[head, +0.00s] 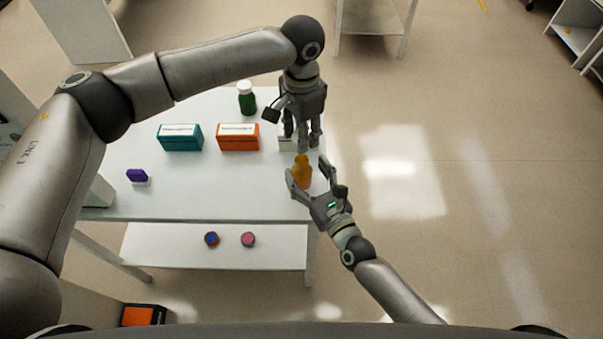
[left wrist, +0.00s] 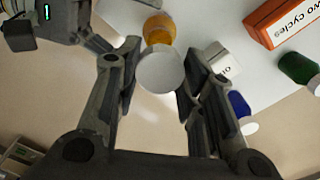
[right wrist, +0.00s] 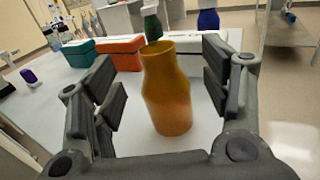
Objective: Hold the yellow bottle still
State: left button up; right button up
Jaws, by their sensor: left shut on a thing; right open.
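The yellow bottle (head: 303,173) stands upright near the table's right edge. In the right wrist view the bottle (right wrist: 168,95) shows an open mouth with no cap on it. My right gripper (head: 317,182) is open, with its fingers on either side of the bottle; gaps show between fingers and bottle in the right wrist view. My left gripper (head: 303,145) points down just behind and above the bottle. In the left wrist view it is shut on a white round cap (left wrist: 161,72), and the bottle (left wrist: 160,30) shows beyond the cap.
A teal box (head: 180,143), an orange box (head: 238,143) and a green bottle (head: 247,104) stand towards the back. A blue bottle (left wrist: 239,104) and a white box (left wrist: 222,62) are near my left gripper. A purple item (head: 137,175) is at left. The front middle is clear.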

aim_at(305, 170)
jog(key=shift+x, duration=1.8)
jog(key=shift+c, duration=0.2)
jog(key=c, duration=1.5)
pick_arm(q)
jog(key=shift+f, duration=2.45)
